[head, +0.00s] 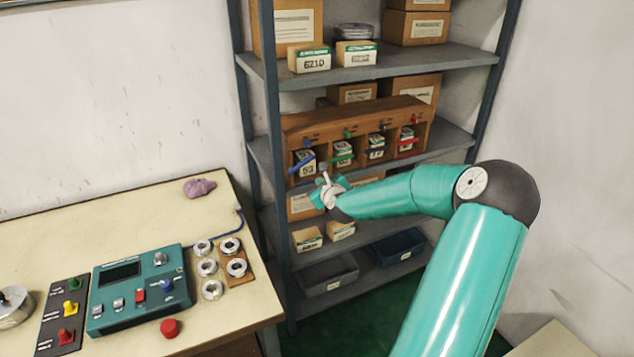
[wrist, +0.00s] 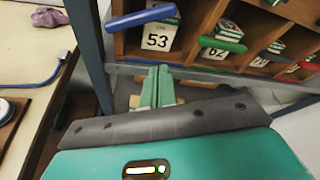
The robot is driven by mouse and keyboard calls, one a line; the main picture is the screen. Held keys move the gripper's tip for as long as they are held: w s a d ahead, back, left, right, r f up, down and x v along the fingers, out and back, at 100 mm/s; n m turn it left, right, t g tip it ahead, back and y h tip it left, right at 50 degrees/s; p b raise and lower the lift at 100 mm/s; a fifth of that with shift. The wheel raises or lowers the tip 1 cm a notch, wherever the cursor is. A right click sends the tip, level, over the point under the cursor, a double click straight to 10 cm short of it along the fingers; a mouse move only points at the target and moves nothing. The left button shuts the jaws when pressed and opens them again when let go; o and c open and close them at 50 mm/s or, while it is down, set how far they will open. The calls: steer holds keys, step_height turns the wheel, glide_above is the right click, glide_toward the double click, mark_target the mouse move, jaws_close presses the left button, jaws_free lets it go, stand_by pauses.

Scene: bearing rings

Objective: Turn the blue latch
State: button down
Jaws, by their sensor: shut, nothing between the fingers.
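The blue latch (head: 301,164) is a bar lying slantwise across the front of the leftmost compartment of a wooden rack (head: 292,125). In the wrist view the blue latch (wrist: 140,17) crosses above the white label of the box marked 53 (wrist: 158,38). My gripper (head: 324,179) is just below and slightly right of the latch in the head view. In the wrist view its green fingers (wrist: 157,80) are together, empty, below the box 53 and apart from the latch.
Green (head: 340,157), dark and red (head: 408,141) latches cross the other compartments to the right. A shelf post (head: 275,150) stands close on the left. A workbench (head: 130,205) with a control box (head: 138,285) and several metal rings is at the left.

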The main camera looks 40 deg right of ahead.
mark_target(305, 162)
steer(key=w+d+r, duration=0.1)
steer(key=w, duration=0.5)
steer(key=shift+w+r, duration=0.25)
steer(key=shift+w, duration=0.05)
steer(key=shift+r, duration=0.15)
stand_by(0.4)
steer(key=n+h, duration=0.1)
steer(key=r+n, duration=0.1)
steer(key=n, duration=0.1)
steer(key=a+r+n+h, duration=0.1)
steer(key=shift+w+r+n+h, duration=0.1)
steer(key=shift+w+n+h, duration=0.1)
steer(key=shift+n+h, duration=0.15)
steer(key=n, duration=0.1)
steer(key=a+r+n+h, duration=0.1)
steer(key=n, duration=0.1)
steer(key=a+n+t, duration=0.1)
steer(key=shift+w+r+n+h, duration=0.2)
steer(key=shift+w+n+h, duration=0.05)
steer(key=shift+n, duration=0.1)
stand_by(0.6)
